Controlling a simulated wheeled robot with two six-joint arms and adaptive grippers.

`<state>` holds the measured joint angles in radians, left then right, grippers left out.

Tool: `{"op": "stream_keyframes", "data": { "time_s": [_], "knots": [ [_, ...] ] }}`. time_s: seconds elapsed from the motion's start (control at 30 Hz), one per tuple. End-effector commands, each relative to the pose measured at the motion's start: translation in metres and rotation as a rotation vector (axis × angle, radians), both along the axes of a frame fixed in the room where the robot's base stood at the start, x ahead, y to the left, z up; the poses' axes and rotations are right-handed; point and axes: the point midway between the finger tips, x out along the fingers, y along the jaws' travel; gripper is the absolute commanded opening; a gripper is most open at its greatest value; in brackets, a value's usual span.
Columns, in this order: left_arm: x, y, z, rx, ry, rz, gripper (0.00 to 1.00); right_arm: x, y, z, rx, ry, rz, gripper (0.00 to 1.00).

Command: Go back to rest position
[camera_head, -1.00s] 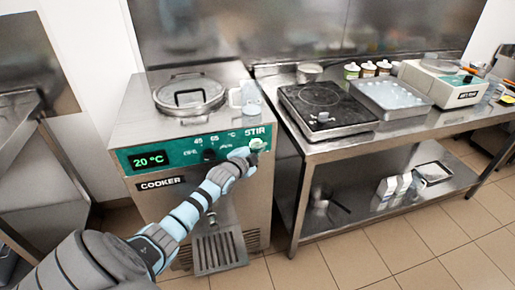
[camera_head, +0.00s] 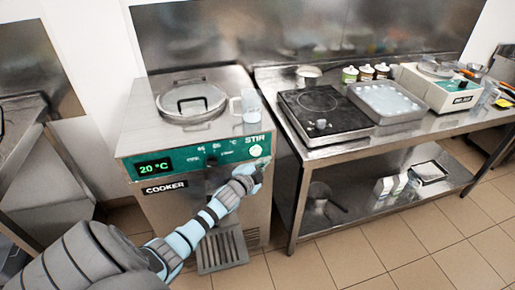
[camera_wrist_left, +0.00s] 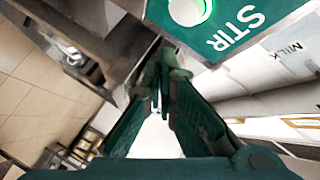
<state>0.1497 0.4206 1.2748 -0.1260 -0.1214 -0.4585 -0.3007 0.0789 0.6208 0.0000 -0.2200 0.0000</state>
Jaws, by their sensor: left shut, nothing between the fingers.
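The cooker (camera_head: 190,165) is a steel machine with a green front panel, a display reading 20 °C and a round lid (camera_head: 191,100) on top. Its round STIR button (camera_head: 256,151) glows green, and it also shows in the wrist view (camera_wrist_left: 189,10). My left gripper (camera_head: 263,165) is just below and beside that button, apart from it. In the wrist view its green fingers (camera_wrist_left: 166,55) come together with nothing between them. My left arm reaches in from the lower left across the cooker's front. My right gripper is not in view.
A clear jug (camera_head: 250,106) stands on the cooker's right top edge. To the right, a steel table holds a black hob (camera_head: 325,118), a tray (camera_head: 387,103) and a scale-like machine (camera_head: 440,90). A drip grate (camera_head: 222,250) sticks out below. Open tiled floor lies in front.

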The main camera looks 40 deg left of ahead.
Motion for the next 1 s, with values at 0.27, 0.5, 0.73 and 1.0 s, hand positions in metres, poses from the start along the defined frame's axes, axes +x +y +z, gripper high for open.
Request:
{"op": "stream_keyframes", "data": {
  "time_s": [0.27, 0.5, 0.73, 1.0],
  "knots": [
    [-0.013, -0.014, -0.012, -0.001, 0.004, 0.006, 0.00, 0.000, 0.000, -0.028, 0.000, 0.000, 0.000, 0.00],
    [-0.013, -0.014, -0.010, -0.002, 0.004, 0.005, 0.00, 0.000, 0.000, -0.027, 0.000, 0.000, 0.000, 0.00],
    [-0.013, -0.014, -0.011, -0.049, -0.004, 0.016, 0.00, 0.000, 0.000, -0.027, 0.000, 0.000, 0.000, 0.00],
    [-0.110, -0.008, -0.198, -0.422, 0.324, 0.259, 0.00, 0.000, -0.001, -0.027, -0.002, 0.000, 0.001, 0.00]
  ]
}}
